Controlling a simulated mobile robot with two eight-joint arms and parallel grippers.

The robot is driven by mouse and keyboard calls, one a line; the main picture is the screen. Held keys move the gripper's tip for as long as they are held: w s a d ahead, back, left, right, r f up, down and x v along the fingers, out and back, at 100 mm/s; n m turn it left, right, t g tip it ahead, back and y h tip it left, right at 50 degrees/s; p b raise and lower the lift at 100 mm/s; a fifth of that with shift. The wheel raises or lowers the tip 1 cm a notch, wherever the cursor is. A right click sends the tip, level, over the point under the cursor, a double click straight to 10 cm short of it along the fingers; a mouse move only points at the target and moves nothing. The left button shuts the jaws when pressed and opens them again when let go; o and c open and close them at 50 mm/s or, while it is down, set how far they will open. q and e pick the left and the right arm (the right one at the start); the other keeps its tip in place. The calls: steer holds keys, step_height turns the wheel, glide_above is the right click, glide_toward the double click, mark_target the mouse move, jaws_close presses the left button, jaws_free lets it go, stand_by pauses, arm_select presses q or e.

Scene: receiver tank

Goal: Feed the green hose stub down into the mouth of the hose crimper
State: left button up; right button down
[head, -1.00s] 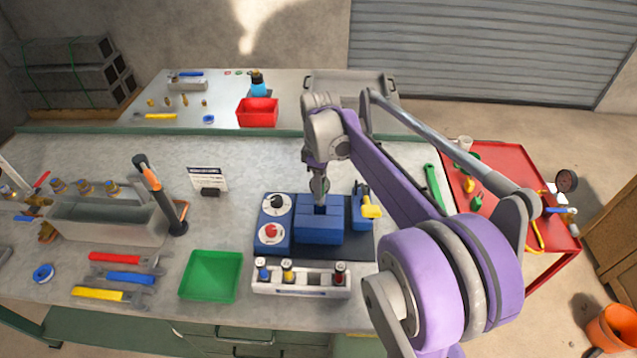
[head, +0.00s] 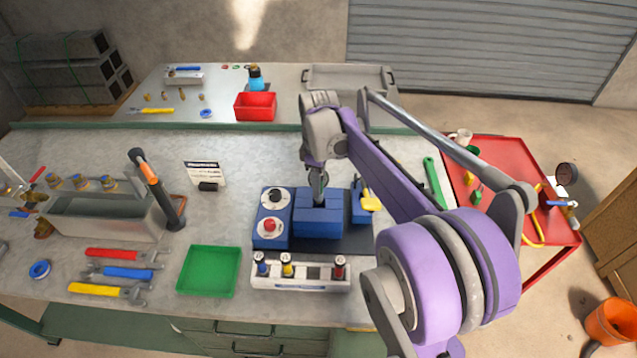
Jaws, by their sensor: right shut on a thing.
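I cannot tell how deep the stub sits. My left gripper is not in view.
A white rack (head: 300,284) in front holds blue, yellow and red-marked stubs, with an open place between yellow and red. A green tray (head: 209,271) is to its left. A yellow-handled blue tool (head: 367,202) stands close to the crimper's right.

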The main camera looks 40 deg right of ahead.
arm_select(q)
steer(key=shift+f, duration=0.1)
arm_select(e)
steer(key=shift+f, duration=0.1)
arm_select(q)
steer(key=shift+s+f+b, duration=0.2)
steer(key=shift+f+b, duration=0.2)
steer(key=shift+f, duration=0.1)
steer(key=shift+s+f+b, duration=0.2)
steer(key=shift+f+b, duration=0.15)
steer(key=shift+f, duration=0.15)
arm_select(e)
steer(key=shift+f, duration=1.4)
steer(key=shift+f, duration=0.1)
steer(key=shift+f+b, duration=0.45)
steer(key=shift+f, duration=0.25)
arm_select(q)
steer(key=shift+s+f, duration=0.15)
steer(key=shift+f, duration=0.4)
arm_select(e)
steer(key=c, duration=0.6)
jaws_free()
steer(key=shift+o, duration=0.2)
steer(key=shift+r, duration=0.1)
